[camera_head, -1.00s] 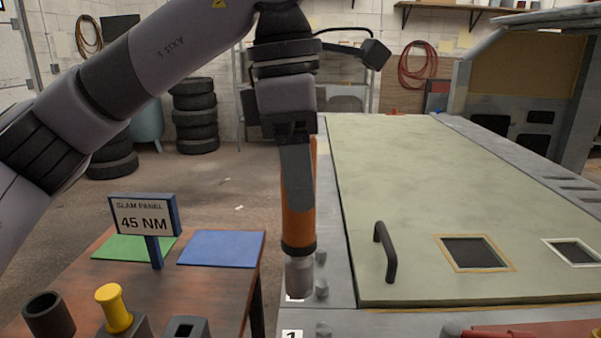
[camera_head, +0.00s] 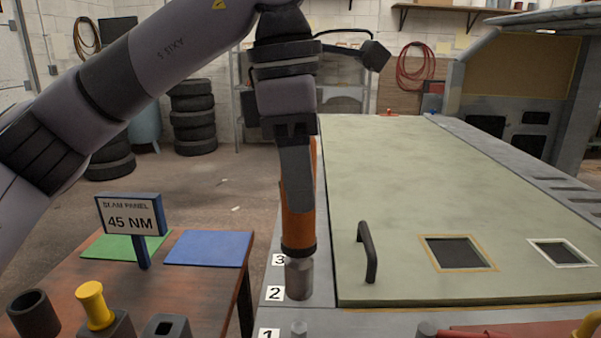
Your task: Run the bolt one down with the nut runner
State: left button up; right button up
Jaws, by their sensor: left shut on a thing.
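My left gripper (camera_head: 296,195) is shut on the orange nut runner (camera_head: 298,232) and holds it upright, its grey socket (camera_head: 299,281) pointing down. The socket shows over the grey frame rail beside label 2 (camera_head: 274,293). Label 3 (camera_head: 279,260) is just behind it. Bolt one (camera_head: 299,329) stands at the bottom edge of the view by label 1 (camera_head: 268,335), directly below the socket in the picture and apart from it. The bolts by labels 2 and 3 are hidden behind the tool. The socket's height above the rail is unclear. My right gripper is out of view.
A pale green panel (camera_head: 420,190) with a black handle (camera_head: 367,252) lies right of the rail. At left, a wooden table (camera_head: 205,285) bears a 45 NM sign (camera_head: 130,215), a yellow-knobbed piece (camera_head: 94,303) and a dark cup (camera_head: 34,312). Open floor lies behind.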

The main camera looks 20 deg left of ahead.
aim_at(300, 241)
pick_arm(q)
jog(key=shift+r, duration=0.15)
notch_tip(300, 241, down, 6)
jog(key=b, duration=0.3)
jog(key=shift+r+b, duration=0.15)
jog(key=shift+b, duration=0.2)
jog(key=shift+f, duration=0.45)
jog(key=shift+f+b, duration=0.1)
jog(key=shift+b, duration=0.2)
jog(key=shift+p, duration=0.3)
jog(key=shift+f+b, duration=0.65)
jog(key=shift+f, duration=0.25)
dwell(1.0)
jog(key=shift+f+p, duration=0.2)
jog(key=shift+p, duration=0.1)
dwell(1.3)
jog(key=shift+r, duration=0.1)
